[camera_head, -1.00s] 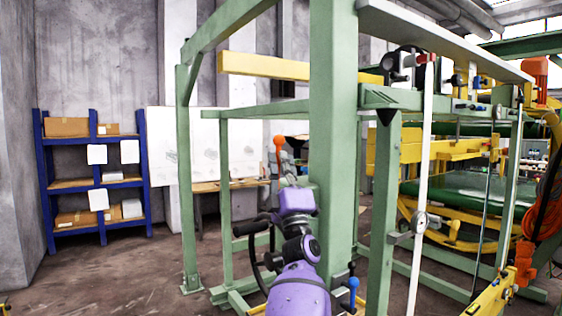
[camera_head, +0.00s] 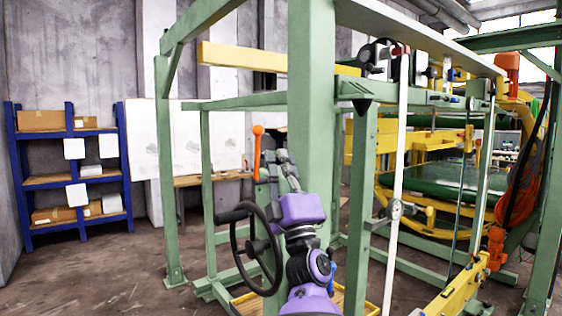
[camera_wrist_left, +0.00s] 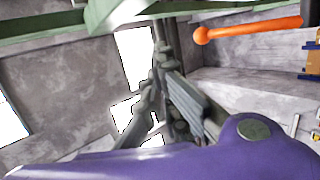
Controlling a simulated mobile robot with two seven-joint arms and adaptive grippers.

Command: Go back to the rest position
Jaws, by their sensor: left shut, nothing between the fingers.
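My left gripper (camera_head: 285,162) is at the end of my purple arm, in the middle of the head view. It points up and is shut with nothing in it. It stands in front of the green frame post (camera_head: 312,110), just right of an orange-handled lever (camera_head: 257,140). I cannot tell whether it touches the lever. In the left wrist view the gripper (camera_wrist_left: 165,95) is dark grey, with the orange handle (camera_wrist_left: 250,30) at the upper right, apart from it. My right gripper is not in view.
A black handwheel (camera_head: 262,245) is close left of my arm. The green frame (camera_head: 172,190) surrounds this area, with a yellow beam (camera_head: 245,58) above. A blue shelf (camera_head: 126,180) with boxes stands at the left. Bare floor (camera_head: 105,270) lies between shelf and frame. Yellow machinery is at the right.

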